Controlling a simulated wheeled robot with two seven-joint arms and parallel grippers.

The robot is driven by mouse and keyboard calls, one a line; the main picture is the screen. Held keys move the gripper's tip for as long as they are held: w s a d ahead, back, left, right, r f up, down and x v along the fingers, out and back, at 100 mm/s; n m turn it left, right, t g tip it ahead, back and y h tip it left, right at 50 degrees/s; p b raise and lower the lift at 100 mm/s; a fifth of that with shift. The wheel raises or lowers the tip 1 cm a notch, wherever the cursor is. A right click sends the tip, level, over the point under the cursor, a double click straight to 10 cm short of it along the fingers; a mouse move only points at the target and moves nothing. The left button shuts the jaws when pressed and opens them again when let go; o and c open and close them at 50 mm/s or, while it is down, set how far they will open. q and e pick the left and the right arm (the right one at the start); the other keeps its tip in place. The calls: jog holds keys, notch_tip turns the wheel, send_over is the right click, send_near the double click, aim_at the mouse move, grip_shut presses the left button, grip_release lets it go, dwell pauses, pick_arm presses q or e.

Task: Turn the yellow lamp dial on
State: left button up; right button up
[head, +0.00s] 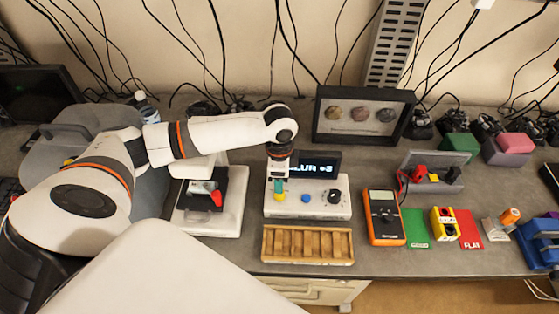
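A white control box (315,211) stands in the middle of the bench with a lit display (316,165) at its back; the text on it is partly covered. A small yellow part (280,197), apparently the yellow lamp dial, shows at the left of its top, mostly hidden by my gripper. A blue knob (305,198) and a black dial (334,196) are to its right. My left gripper (279,186) points down right over the yellow part; whether its fingers touch or grip it cannot be made out. My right gripper is not in view.
A wooden compartment tray (308,259) lies in front of the box, and a white stand (229,211) is close on its left. An orange multimeter (384,217) is on the right. A framed display (362,143) leans behind. Several coloured items fill the right side.

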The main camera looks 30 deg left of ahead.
pick_arm(q)
notch_tip(320, 180, up, 6)
jog(key=b, duration=0.1)
jog(key=shift+s, duration=0.1)
dwell(0.6)
